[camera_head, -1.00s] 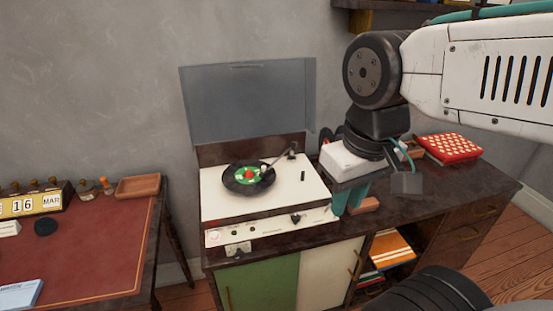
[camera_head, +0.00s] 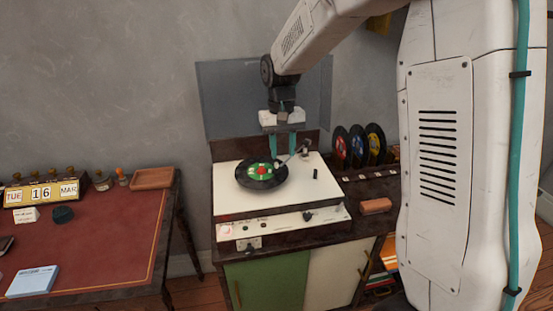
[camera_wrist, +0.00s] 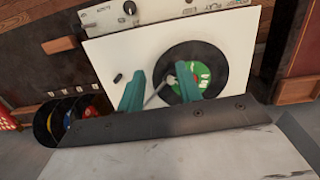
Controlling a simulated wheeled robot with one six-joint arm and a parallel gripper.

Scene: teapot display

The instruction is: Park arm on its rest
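The record player (camera_head: 235,199) has a white top and an open clear lid (camera_head: 228,98). In the wrist view the tonearm (camera_wrist: 154,97) shows between the spread fingers (camera_wrist: 160,74). I cannot make out the rest clearly.
Several upright records (camera_head: 357,145) stand right of the player, with a reddish-brown block (camera_head: 376,206) in front of them. A red-topped desk (camera_head: 95,235) with a calendar (camera_head: 48,190) is at the left. My arm hides the right side.

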